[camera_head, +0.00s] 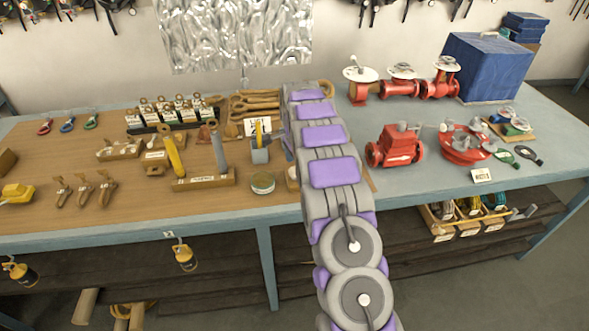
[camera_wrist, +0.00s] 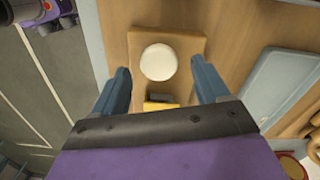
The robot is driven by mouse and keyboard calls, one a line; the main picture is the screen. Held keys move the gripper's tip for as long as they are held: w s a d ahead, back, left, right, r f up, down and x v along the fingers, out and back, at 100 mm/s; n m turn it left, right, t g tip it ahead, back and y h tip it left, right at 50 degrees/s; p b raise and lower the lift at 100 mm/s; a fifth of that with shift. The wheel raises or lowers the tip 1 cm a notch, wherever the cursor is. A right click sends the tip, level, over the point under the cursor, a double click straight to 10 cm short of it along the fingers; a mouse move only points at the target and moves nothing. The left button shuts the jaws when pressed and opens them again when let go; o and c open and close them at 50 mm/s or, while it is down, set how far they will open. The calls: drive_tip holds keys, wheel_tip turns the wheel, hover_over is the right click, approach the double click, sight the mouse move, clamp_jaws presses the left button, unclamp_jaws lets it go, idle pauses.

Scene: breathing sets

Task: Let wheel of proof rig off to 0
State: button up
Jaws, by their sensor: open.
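In the wrist view, a round white disc (camera_wrist: 158,62) sits on a square wooden board (camera_wrist: 190,44). It may be the wheel of the proof rig, but I see no label that says so. A yellow part with a dark piece (camera_wrist: 160,104) lies just below the disc, partly hidden by my gripper's body. My gripper (camera_wrist: 160,68) is open, with one blue finger on each side of the disc and visible gaps between. I cannot tell how high the fingers are above it. In the head view, my own arm hides the gripper and this spot.
A blue-grey tray (camera_wrist: 275,85) lies right of the board. In the head view, red valves (camera_head: 395,145) and a red flanged fitting (camera_head: 466,145) stand to the right of my arm. A grey cup with tools (camera_head: 259,152) and a round tin (camera_head: 262,183) stand close on its left.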

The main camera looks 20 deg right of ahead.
drive_tip(key=shift+f, duration=1.3)
drive_tip(key=c, duration=1)
drive_tip(key=shift+r, duration=0.1)
drive_tip(key=shift+c, duration=0.2)
drive_tip(key=shift+n, duration=0.3)
